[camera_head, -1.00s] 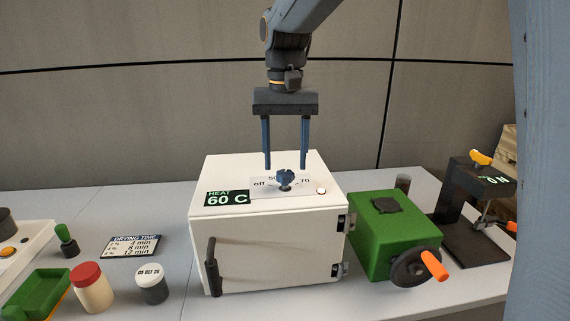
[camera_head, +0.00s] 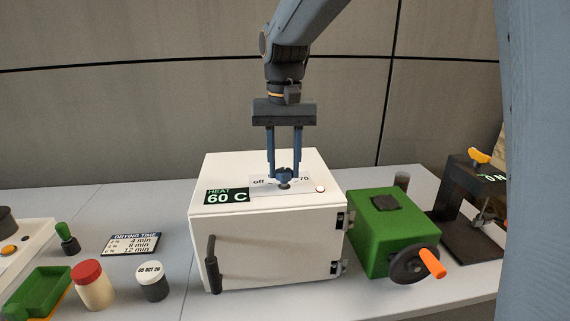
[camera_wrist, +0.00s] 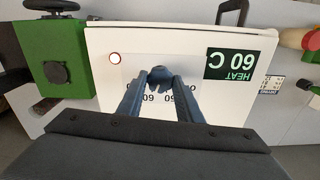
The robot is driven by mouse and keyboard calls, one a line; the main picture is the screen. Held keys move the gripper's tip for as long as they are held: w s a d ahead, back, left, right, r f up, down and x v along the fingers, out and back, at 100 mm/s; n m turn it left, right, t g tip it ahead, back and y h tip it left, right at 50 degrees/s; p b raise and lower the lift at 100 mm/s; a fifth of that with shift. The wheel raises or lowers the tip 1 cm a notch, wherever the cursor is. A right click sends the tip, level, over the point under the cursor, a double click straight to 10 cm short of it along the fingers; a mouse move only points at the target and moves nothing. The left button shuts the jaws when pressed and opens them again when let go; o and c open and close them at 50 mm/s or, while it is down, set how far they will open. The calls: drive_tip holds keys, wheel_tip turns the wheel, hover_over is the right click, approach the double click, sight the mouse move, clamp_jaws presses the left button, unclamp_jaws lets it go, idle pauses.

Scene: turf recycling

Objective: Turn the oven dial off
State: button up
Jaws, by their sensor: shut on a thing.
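The white oven (camera_head: 265,245) stands on the bench with its door shut. Its dark blue dial (camera_head: 284,182) sits on the top, on a pale scale plate marked "off" at the left and "70" at the right. A dark label (camera_head: 227,197) on the top reads HEAT 60 C. My gripper (camera_head: 284,173) points straight down and is shut on the dial. In the wrist view the dial (camera_wrist: 160,76) shows between the two blue fingertips. The fingers hide part of the scale, and I cannot tell exactly where the dial points.
A green box (camera_head: 385,235) with an orange-handled crank stands close to the oven's right. A black stand (camera_head: 470,205) is farther right. Left are a drying-time card (camera_head: 133,243), a red-lidded jar (camera_head: 93,286), a dated jar (camera_head: 152,281) and a green tray (camera_head: 38,292).

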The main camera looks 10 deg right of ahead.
drive_tip(key=shift+n+p, duration=0.3)
drive_tip(key=n+p, duration=0.2)
drive_tip(key=n, duration=0.1)
drive_tip(key=shift+s+r, duration=0.1)
drive_tip(key=n+p, duration=0.2)
drive_tip(key=n, duration=0.2)
drive_tip(key=n+p, duration=0.2)
drive_tip(key=n, duration=0.2)
drive_tip(key=shift+n, duration=0.4)
drive_tip(key=shift+n+p, duration=0.55)
drive_tip(key=shift+n, duration=1.15)
drive_tip(key=o, duration=1)
drive_tip(key=shift+o, duration=0.2)
